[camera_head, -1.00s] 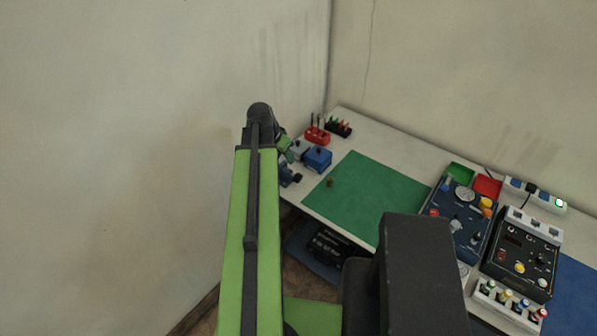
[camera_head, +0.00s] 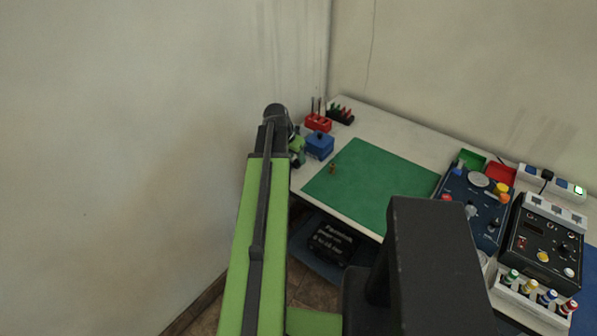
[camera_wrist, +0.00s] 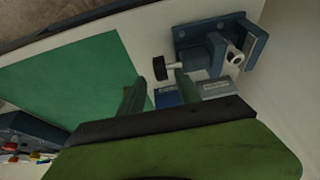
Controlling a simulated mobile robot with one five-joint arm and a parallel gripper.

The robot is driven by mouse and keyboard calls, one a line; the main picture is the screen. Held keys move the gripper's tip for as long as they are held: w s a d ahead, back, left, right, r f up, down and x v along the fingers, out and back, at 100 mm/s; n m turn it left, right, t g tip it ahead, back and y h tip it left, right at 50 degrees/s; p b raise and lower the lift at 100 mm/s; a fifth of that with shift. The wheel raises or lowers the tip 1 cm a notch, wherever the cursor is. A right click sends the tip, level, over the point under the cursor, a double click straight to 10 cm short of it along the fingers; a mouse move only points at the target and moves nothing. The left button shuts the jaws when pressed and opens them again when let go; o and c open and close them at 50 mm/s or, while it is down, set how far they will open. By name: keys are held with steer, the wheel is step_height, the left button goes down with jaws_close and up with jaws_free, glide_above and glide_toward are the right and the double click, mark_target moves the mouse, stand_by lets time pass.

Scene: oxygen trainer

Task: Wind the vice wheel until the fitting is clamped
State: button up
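The blue-grey vice (camera_wrist: 203,57) is at the upper right of the wrist view. Its black wheel (camera_wrist: 160,68) sits on a short pale shaft at the vice's left. A pale round metal piece (camera_wrist: 235,55) is at the vice's right jaw; I cannot tell if it is the fitting or if it is gripped. My gripper (camera_wrist: 159,88) is open, its green fingers apart, with the wheel just beyond the gap between the tips. No contact with the wheel is clear. In the head view my gripper (camera_head: 298,150) is partly hidden by my arm, and the vice cannot be made out.
A green mat (camera_head: 375,185) carries a small brass-coloured piece (camera_head: 333,169). Control boxes (camera_head: 541,245) fill the right side. The wall is close on the left.

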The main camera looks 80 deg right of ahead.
mark_target(298, 164)
steer(key=b+x, duration=0.2)
steer(key=x, duration=0.2)
steer(key=shift+r, duration=0.15)
steer(key=shift+c, duration=0.3)
jaws_close()
steer(key=shift+d, duration=0.25)
steer(key=shift+a, duration=0.2)
